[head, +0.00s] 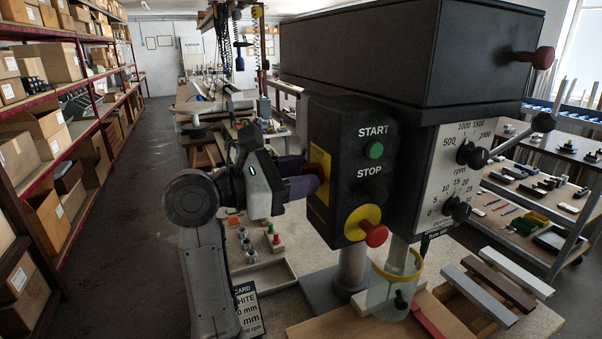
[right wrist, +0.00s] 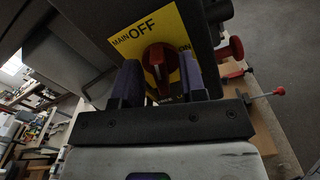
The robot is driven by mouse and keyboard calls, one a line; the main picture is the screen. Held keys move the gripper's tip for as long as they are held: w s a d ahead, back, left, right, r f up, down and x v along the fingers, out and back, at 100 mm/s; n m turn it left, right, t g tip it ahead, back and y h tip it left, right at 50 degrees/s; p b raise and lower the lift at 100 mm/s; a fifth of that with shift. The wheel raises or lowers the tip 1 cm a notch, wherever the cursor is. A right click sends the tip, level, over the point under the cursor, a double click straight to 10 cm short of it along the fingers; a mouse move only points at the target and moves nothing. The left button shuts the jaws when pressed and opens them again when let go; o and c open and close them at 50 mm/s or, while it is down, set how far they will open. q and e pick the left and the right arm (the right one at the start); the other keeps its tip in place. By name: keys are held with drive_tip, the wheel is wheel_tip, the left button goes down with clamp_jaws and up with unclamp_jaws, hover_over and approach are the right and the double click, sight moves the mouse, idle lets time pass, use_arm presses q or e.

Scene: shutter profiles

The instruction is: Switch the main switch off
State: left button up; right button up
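The main switch is a red rotary knob (right wrist: 158,62) on a yellow plate (right wrist: 120,30) marked MAIN, OFF and ON. In the head view, the red knob (head: 317,170) sits on the left side of the black START/STOP box (head: 345,150). My right gripper (head: 306,186) reaches it from the left. In the right wrist view, my right gripper (right wrist: 159,68) has its purple fingers apart, one on each side of the knob, with gaps showing. Part of the plate is hidden behind the fingers. I cannot tell exactly which mark the knob points to. My left gripper is not in view.
A green START button (head: 375,150) and a red STOP button (head: 375,234) are on the box front. A clear guard (head: 385,290) hangs below it. Metal and wooden bars (head: 505,272) lie at the right. Shelves with boxes (head: 45,65) line the left wall.

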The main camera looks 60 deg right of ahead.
drive_tip(key=shift+s+d, duration=0.1)
drive_tip(key=shift+d, duration=0.05)
drive_tip(key=shift+c, duration=0.4)
clamp_jaws()
